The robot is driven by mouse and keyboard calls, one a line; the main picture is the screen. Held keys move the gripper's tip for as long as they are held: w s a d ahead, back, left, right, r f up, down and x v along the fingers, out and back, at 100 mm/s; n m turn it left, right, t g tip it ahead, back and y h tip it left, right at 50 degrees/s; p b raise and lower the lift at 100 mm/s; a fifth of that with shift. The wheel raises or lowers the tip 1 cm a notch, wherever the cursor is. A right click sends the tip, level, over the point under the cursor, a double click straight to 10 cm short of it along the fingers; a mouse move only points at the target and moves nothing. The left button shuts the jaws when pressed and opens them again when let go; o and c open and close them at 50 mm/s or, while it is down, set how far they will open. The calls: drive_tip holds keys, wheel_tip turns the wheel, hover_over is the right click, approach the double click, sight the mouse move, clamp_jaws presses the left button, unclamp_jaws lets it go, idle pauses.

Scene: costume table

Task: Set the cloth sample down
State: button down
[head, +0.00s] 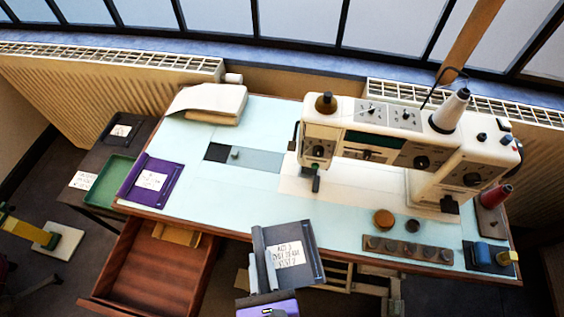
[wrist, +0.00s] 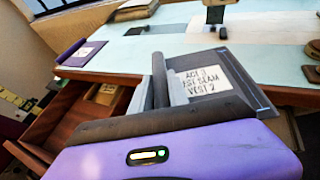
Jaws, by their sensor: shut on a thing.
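My gripper (head: 262,262), with a purple body, is at the front edge of the table, and its grey fingers also show in the wrist view (wrist: 164,82). It is shut on a dark grey cloth sample (head: 303,236). The sample carries a white label lettered "ACT 3", "SEAM" and "VEST 2", with one word hard to read. In the wrist view the sample (wrist: 235,98) extends right from the fingers, label up. It overlaps the front edge of the pale blue tabletop (head: 215,212); its exact height above it is unclear. The gripped edge is partly hidden by the fingers.
A sewing machine (head: 400,150) fills the right half. A purple labelled folder (head: 150,180) lies at the left edge; a folded cream cloth (head: 212,102) lies behind. A wooden drawer (head: 150,268) stands open below. The table's left-front area is bare. A bobbin strip (head: 405,249) lies front right.

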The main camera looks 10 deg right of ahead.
drive_tip(key=p, duration=0.2)
hover_over(253, 199)
drive_tip(key=shift+s+r, duration=0.1)
drive_tip(key=shift+s, duration=0.1)
drive_tip(key=shift+w+a, duration=0.1)
drive_tip(key=shift+w, duration=0.1)
drive_tip(key=shift+f+b, duration=0.6)
drive_tip(key=shift+f, duration=1.2)
drive_tip(key=shift+f, duration=0.15)
drive_tip(key=c, duration=1.3)
unclamp_jaws()
